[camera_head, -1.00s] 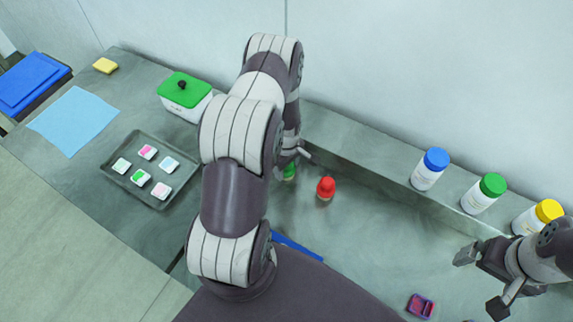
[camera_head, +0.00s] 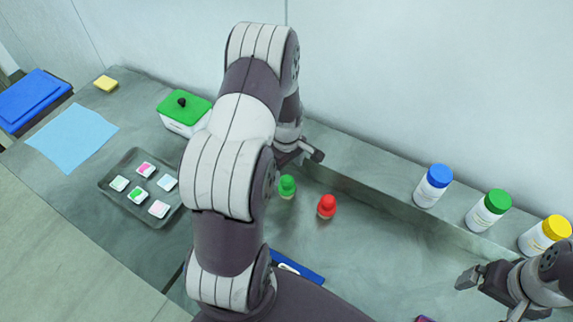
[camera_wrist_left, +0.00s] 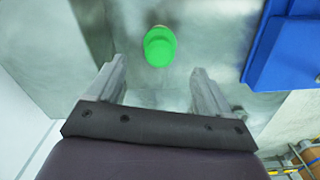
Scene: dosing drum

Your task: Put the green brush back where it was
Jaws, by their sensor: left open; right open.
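The green brush (camera_head: 287,187) stands on the grey worktop, left of a red brush (camera_head: 326,206). In the left wrist view the green brush (camera_wrist_left: 160,46) shows beyond and between the open finger tips, apart from both. My left gripper (camera_head: 302,156) is open and empty, behind the green brush in the head view and partly hidden by my own arm. My right gripper (camera_head: 480,293) is open and empty at the lower right.
Bottles with blue (camera_head: 434,186), green (camera_head: 489,209) and yellow (camera_head: 545,235) caps stand on the back ledge. A blue flat object (camera_head: 300,268) lies in front. A grey tray (camera_head: 110,190) of small dishes and a green-lidded box (camera_head: 184,112) are left.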

